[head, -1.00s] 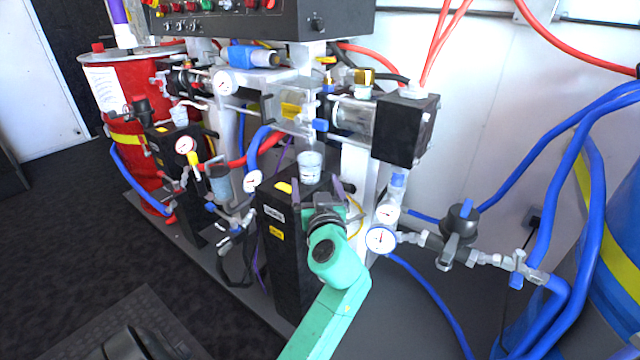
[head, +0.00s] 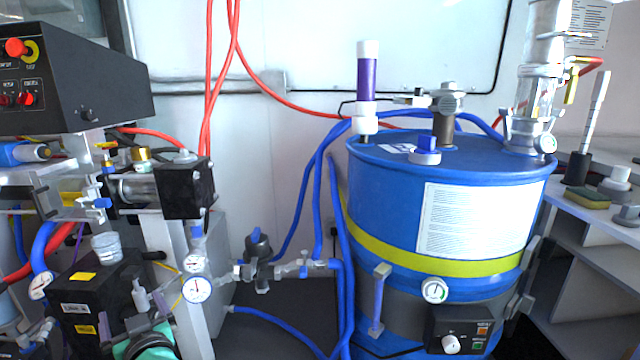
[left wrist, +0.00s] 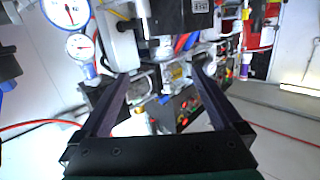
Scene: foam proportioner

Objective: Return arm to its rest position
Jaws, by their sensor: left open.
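My left arm shows only as a bit of green at the bottom left of the head view. Its dark left gripper (head: 146,322) is in front of the black pump box (head: 82,300), below and right of a small clear cup (head: 107,247) on that box. In the left wrist view the two dark fingers of the left gripper (left wrist: 160,78) stand wide apart. Nothing is held between them; machine parts show beyond. Whether the gripper touches anything cannot be told. My right gripper is in neither view.
Two pressure gauges (head: 197,290) and a black valve (head: 258,245) stand right of the left gripper. A blue drum (head: 385,195) with blue hoses fills the centre right. A black control box (head: 75,75) overhangs at upper left. Shelves (head: 600,255) stand at far right.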

